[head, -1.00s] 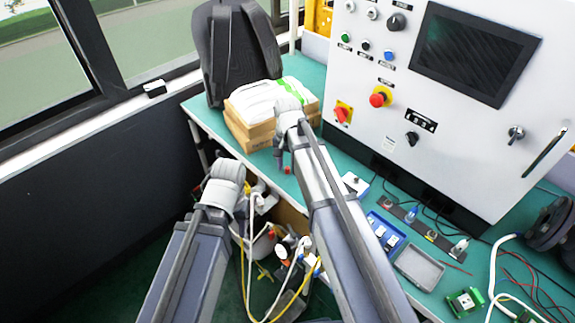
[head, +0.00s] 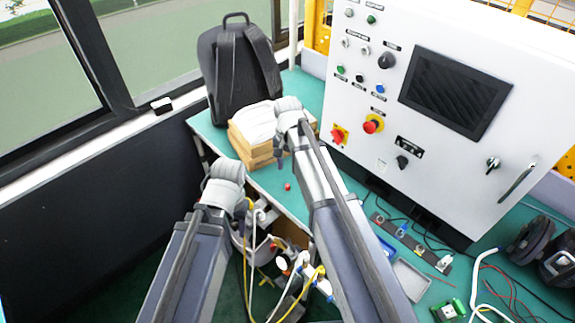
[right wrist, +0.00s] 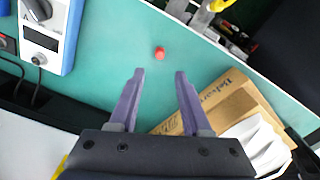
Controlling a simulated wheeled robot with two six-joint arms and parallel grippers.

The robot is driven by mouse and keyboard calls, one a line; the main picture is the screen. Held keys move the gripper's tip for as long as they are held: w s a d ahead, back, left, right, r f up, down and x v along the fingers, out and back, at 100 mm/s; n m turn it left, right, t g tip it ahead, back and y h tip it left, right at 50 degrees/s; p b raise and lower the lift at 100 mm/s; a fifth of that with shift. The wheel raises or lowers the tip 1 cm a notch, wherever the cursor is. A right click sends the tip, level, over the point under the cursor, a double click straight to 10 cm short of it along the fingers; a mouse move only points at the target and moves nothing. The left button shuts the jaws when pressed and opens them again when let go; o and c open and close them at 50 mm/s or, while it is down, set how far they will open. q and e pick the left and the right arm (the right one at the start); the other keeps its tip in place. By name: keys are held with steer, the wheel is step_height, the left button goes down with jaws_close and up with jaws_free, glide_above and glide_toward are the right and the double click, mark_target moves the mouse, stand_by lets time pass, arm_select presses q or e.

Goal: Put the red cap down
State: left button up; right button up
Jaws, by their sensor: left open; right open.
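The small red cap (head: 287,187) lies on the green tabletop (head: 262,180), near its front edge. In the right wrist view the cap (right wrist: 159,53) sits just beyond the fingertips, centred between them and apart from both. My right gripper (right wrist: 160,72) is open and empty. In the head view my right gripper (head: 279,155) is above the table in front of the cardboard box, with the cap below it. My left gripper (head: 222,188) is low, off the table's front edge; its fingers are mostly hidden by the wrist.
A cardboard box (head: 256,155) with white packets on it and a black backpack (head: 238,75) stand at the back left. Cables and bins (head: 285,270) fill the space below the front edge. Table around the cap is clear.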

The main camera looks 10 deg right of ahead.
arm_select(q)
step_height(320, 180, up, 3)
steer(key=shift+p, duration=0.9)
arm_select(e)
steer(key=s+a+r+n, duration=0.1)
steer(key=s+a+n, duration=0.1)
steer(key=s, duration=0.4)
steer(key=s+a+r+n, duration=0.1)
steer(key=s+a+n, duration=0.1)
steer(key=s+n, duration=0.3)
steer(key=s+a+r+n+h, duration=0.1)
steer(key=s+a+n, duration=0.1)
steer(key=s, duration=0.6)
steer(key=shift+s+a+n, duration=0.35)
steer(key=shift+n, duration=0.45)
